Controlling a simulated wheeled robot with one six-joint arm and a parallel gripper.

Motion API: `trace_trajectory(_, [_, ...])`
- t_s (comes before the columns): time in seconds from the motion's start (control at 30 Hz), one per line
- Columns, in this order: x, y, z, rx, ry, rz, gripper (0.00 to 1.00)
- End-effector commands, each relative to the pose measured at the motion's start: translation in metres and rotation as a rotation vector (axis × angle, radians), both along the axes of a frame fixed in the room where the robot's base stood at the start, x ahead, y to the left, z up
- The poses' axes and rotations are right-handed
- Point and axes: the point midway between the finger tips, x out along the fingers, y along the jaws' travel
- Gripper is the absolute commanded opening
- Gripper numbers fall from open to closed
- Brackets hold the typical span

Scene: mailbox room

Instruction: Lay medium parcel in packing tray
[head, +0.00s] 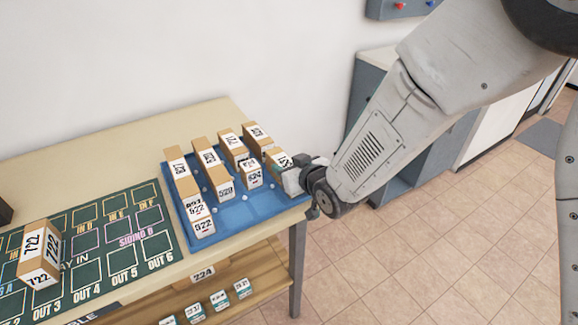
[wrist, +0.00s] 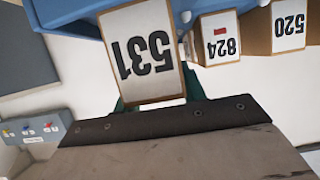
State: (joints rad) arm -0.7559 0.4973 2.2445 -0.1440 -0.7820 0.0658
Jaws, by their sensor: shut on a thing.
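A cardboard parcel with a white label reading 531 (wrist: 143,55) is between the fingers of my gripper (wrist: 158,95) in the wrist view. In the head view this parcel (head: 279,157) is at the right side of the blue packing tray (head: 262,207), partly hidden by my gripper (head: 297,175). My gripper is shut on it. I cannot tell whether its underside touches the tray. Several other labelled parcels stand in rows in the tray, among them the 824 parcel (wrist: 219,40) and the 520 parcel (wrist: 287,28), close beside the held one.
A dark green mat (head: 112,245) with marked slots lies left of the tray; a 722 parcel (head: 40,255) stands on it. A lower shelf (head: 260,268) holds small labelled boxes. A grey-blue cabinet (head: 370,75) stands behind my arm. The tray's front right area is bare.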

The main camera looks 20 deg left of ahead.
Motion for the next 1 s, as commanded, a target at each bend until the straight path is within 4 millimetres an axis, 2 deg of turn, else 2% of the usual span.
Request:
trace_trajectory(0.17, [0.0, 0.0, -0.003, 0.0, 0.0, 0.0, 0.11])
trace_trajectory(0.2, [0.0, 0.0, -0.003, 0.0, 0.0, 0.0, 0.52])
trace_trajectory(0.23, [0.0, 0.0, -0.003, 0.0, 0.0, 0.0, 0.6])
trace_trajectory(0.27, [0.0, 0.0, -0.003, 0.0, 0.0, 0.0, 0.63])
trace_trajectory(0.63, [-0.002, -0.003, 0.002, 0.0, 0.0, 0.0, 0.63])
trace_trajectory(0.77, [-0.014, -0.017, 0.011, 0.001, -0.001, -0.001, 0.63])
trace_trajectory(1.0, [-0.046, -0.054, 0.031, 0.001, -0.001, 0.0, 0.63])
